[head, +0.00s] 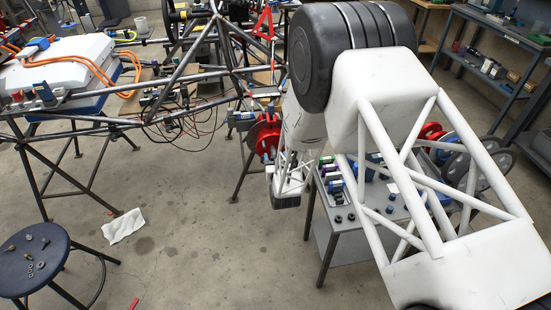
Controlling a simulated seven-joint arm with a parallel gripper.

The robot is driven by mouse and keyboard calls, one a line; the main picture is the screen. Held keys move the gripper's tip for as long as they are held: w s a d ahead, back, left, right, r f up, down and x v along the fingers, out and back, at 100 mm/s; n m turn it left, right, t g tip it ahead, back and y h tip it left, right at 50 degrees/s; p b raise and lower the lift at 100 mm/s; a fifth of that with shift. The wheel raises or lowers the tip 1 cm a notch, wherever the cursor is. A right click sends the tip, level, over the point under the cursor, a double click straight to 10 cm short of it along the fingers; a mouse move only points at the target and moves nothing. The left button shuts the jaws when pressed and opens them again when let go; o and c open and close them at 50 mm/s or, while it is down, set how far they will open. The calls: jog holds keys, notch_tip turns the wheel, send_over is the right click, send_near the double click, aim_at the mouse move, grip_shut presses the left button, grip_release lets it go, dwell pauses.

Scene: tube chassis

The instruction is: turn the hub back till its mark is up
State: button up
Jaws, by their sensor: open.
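A red round hub (261,138) is mounted on its side at the right end of the dark tube chassis (115,124). Its right side is partly hidden behind my white arm. I cannot make out a mark on it. My gripper (277,170) is at the hub's lower right edge, below my wrist. It is open, and nothing shows held in it. The fingers are small and overlap the hub in this view, so I cannot tell whether they touch it.
A grey cart (330,243) with coloured parts stands close right of my gripper. A blue stool (32,258) with small hardware is at lower left. A white cloth (123,226) lies on the floor. Shelving (499,62) stands at the right. The floor in the middle is clear.

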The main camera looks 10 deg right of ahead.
jog(key=shift+w, duration=0.15)
grip_shut()
dwell(0.4)
jog(key=shift+n, duration=0.5)
jog(key=shift+a+n, duration=0.1)
jog(key=shift+n, duration=1.8)
jog(key=shift+a+n, duration=0.1)
jog(key=shift+n, duration=2)
jog(key=shift+a+f+n, duration=0.1)
jog(key=shift+f+n, duration=0.05)
jog(key=shift+n, duration=2.25)
jog(key=shift+f+n, duration=0.1)
jog(key=shift+n, duration=2.2)
